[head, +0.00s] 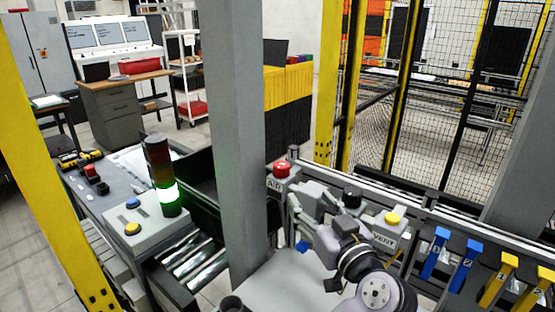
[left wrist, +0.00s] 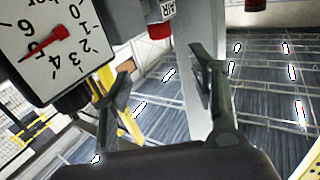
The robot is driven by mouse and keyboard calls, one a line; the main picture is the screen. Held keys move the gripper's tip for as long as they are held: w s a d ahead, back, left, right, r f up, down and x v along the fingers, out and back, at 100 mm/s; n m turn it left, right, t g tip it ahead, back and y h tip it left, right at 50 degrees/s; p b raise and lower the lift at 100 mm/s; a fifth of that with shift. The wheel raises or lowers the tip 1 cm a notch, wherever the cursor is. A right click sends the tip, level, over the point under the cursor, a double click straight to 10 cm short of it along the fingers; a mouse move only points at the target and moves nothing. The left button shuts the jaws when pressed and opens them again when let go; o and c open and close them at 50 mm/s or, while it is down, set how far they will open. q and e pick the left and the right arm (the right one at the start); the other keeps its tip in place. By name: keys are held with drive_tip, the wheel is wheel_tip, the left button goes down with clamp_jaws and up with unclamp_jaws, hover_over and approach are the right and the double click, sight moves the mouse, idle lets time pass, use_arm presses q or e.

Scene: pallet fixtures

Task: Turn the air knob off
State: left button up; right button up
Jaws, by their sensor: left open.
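The air knob (head: 281,170) is red and sits on a small post labelled AIR, just right of the grey pillar in the head view. In the left wrist view the red knob (left wrist: 160,29) shows at the top beside its AIR label. My left gripper (head: 298,222) is near the knob, below and to its right in the head view, and apart from it. In the left wrist view its two fingers (left wrist: 160,68) are spread with nothing between them. My right gripper is not in view.
A pressure gauge (left wrist: 60,48) with a red needle fills the wrist view's upper left. A black knob (head: 352,197) and a yellow VENT knob (head: 392,218) stand right of the air knob. The grey pillar (head: 238,130) stands close on the left. Blue levers (head: 436,252) are at right.

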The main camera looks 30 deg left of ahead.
use_arm(q)
drive_tip(key=p, duration=0.5)
approach(283, 166)
drive_tip(key=x, duration=0.2)
drive_tip(key=p+x, duration=0.2)
drive_tip(key=x, duration=0.5)
drive_tip(key=shift+w+a+p, duration=0.2)
drive_tip(key=shift+a+p, duration=0.15)
drive_tip(key=shift+p, duration=0.05)
drive_tip(key=shift+w+a+f, duration=0.1)
drive_tip(key=shift+w+a, duration=0.25)
drive_tip(key=shift+a, duration=0.2)
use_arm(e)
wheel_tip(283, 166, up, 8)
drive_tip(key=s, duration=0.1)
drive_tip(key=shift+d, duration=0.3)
use_arm(q)
drive_tip(key=shift+c, duration=0.5)
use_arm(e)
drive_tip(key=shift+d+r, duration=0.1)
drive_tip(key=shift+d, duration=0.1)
use_arm(q)
drive_tip(key=shift+d, duration=0.1)
drive_tip(key=shift+c, duration=1.3)
drive_tip(key=c, duration=0.8)
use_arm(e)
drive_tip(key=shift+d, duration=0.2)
